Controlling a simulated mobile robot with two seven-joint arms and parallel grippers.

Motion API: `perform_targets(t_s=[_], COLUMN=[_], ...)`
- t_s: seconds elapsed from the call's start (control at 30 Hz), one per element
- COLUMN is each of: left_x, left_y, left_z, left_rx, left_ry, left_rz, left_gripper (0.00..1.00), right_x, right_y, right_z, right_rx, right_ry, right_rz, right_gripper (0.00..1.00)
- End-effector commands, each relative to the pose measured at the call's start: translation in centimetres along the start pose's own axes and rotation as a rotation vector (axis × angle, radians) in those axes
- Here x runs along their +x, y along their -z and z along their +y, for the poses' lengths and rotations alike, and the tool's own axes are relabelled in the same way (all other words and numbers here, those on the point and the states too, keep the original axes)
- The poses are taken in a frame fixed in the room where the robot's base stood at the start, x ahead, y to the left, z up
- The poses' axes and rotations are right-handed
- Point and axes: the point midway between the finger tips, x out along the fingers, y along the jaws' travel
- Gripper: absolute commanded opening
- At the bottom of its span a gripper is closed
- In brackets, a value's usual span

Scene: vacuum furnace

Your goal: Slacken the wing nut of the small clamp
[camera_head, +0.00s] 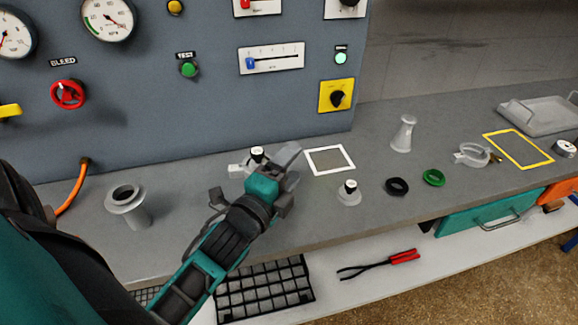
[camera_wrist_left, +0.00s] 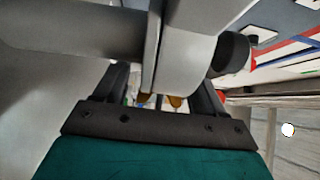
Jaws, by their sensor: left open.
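My left gripper (camera_head: 279,174) is at the front of the panel, beside a small grey fitting (camera_head: 238,170) with a black-and-white top. In the left wrist view, its dark fingers stand apart, and a brass wing nut (camera_wrist_left: 174,101) shows between them. Large pale grey parts (camera_wrist_left: 185,65) fill the space just beyond, probably the small clamp and its pipe. In the head view the gripper hides this wing nut. I cannot tell whether the fingers touch it. Another open clamp (camera_head: 471,155) with a brass nut lies on the bench at the right. My right gripper is out of view.
A flanged pipe stub (camera_head: 126,205) stands left of my arm. Red-handled pliers (camera_head: 380,263) lie on the lower shelf.

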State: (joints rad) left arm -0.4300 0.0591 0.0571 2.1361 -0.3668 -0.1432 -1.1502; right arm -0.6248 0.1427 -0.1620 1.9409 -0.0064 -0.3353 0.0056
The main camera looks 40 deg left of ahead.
Motion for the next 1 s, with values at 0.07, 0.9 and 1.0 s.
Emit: perform_targets(t_s=[0.07, 0.9, 1.0], left_x=[0.0, 0.0, 0.0], left_y=[0.0, 0.0, 0.0], left_z=[0.0, 0.4, 0.4], left_rx=[0.0, -0.041, -0.101], left_ry=[-0.001, 0.039, 0.099], left_rz=[0.0, -0.003, -0.003], left_gripper=[0.7, 0.18, 0.18], right_x=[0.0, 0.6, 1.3], right_y=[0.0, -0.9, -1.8], right_z=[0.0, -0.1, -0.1], right_rx=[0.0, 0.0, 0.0], right_ry=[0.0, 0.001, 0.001], right_rz=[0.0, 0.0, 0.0], right_gripper=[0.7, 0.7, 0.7])
